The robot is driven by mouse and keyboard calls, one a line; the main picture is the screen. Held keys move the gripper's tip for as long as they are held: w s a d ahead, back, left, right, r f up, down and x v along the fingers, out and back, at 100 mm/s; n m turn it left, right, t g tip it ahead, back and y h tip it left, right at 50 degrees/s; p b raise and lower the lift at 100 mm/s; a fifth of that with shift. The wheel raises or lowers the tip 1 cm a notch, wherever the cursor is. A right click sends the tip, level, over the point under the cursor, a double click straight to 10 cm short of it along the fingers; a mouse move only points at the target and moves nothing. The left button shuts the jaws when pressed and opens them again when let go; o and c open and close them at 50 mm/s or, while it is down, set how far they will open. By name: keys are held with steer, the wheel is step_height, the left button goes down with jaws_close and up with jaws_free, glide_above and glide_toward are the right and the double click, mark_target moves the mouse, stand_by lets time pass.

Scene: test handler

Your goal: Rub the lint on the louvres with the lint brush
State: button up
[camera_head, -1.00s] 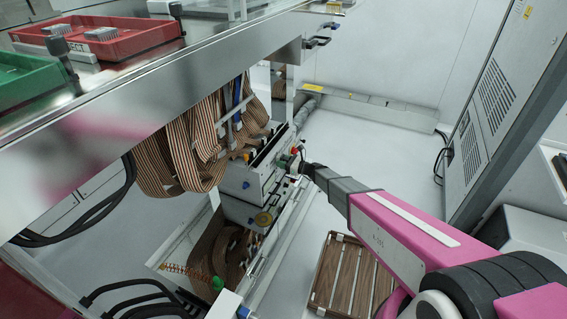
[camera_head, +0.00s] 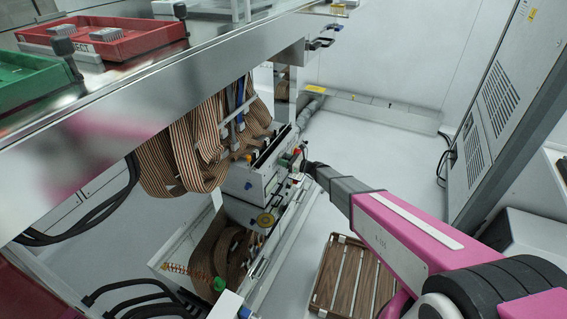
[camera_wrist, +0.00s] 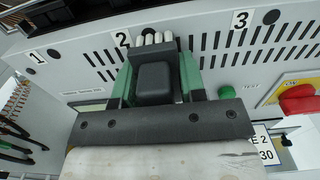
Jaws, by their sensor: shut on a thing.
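My gripper (camera_wrist: 158,68) is shut on the lint brush (camera_wrist: 155,84), a dark block with white bristles at its far end, between green fingers. The bristles are at the louvred panel (camera_wrist: 75,65), just below the number 2 label. I cannot tell whether they touch it. The louvres (camera_wrist: 206,60) are rows of dark slots, with labels 1, 2 and 3 above. I cannot make out any lint; the brush and gripper hide part of the middle louvres. In the head view my gripper (camera_head: 301,162) is at the grey unit (camera_head: 246,183) under the bench.
A red knob (camera_wrist: 299,99) and a green button (camera_wrist: 226,92) sit right of the brush. Striped ribbon cables (camera_head: 165,160) hang left of the unit. A wooden slatted crate (camera_head: 341,275) stands on the floor below my arm. Open floor (camera_head: 365,150) lies behind.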

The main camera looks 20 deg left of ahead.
steer(key=shift+w, duration=1.25)
steer(key=shift+s+a, duration=0.2)
steer(key=shift+s, duration=1)
steer(key=shift+s+a, duration=0.2)
steer(key=shift+s, duration=0.6)
steer(key=shift+c, duration=0.7)
steer(key=d, duration=0.6)
steer(key=shift+s, duration=0.25)
steer(key=shift+d, duration=0.15)
